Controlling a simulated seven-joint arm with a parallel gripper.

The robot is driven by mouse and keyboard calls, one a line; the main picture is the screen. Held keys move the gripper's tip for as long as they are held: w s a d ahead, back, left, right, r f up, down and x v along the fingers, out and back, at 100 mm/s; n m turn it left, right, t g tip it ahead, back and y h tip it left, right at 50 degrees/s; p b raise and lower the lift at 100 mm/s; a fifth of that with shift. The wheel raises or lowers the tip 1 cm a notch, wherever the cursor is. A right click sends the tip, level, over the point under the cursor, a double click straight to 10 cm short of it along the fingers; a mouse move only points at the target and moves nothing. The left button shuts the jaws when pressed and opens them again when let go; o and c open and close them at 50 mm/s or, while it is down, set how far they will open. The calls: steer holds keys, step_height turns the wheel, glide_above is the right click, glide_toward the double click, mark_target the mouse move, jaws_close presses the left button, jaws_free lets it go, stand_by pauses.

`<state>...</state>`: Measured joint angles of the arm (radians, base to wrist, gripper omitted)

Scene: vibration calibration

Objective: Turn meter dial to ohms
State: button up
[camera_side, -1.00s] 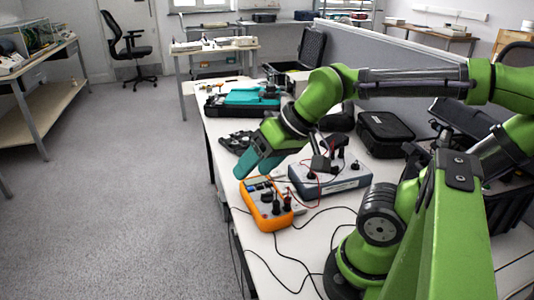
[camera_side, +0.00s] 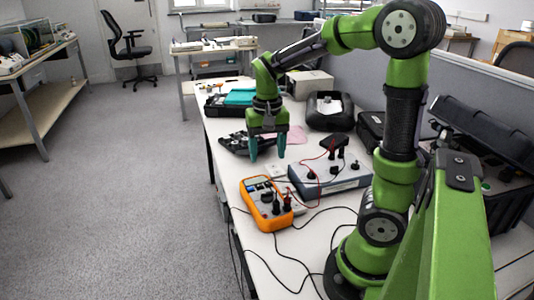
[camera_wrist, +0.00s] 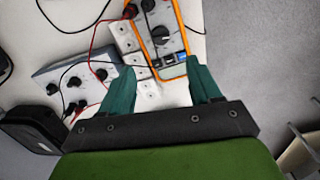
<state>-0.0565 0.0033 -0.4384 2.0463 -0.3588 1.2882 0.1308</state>
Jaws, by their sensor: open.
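The meter is orange with a grey face (camera_side: 252,190) and lies on the white table near its left edge. In the wrist view the meter (camera_wrist: 183,20) lies beyond the fingertips, with its dark round dial (camera_wrist: 160,35) in plain sight. The dial's marking is too small to read. My gripper (camera_side: 267,157) is open and empty, with teal fingers pointing down, above the table behind the meter and apart from it. In the wrist view the open fingers (camera_wrist: 160,78) point toward the meter's button end.
A grey-blue box with knobs (camera_side: 330,178) stands right of the meter, joined by red and black leads. Black cases (camera_side: 371,130) stand at the right. A dark item (camera_side: 234,143) lies left of my gripper. The table's left edge is close to the meter.

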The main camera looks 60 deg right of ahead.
mark_target(267, 193)
step_height(267, 193, down, 13)
stand_by(0.3)
steer(key=c, duration=1)
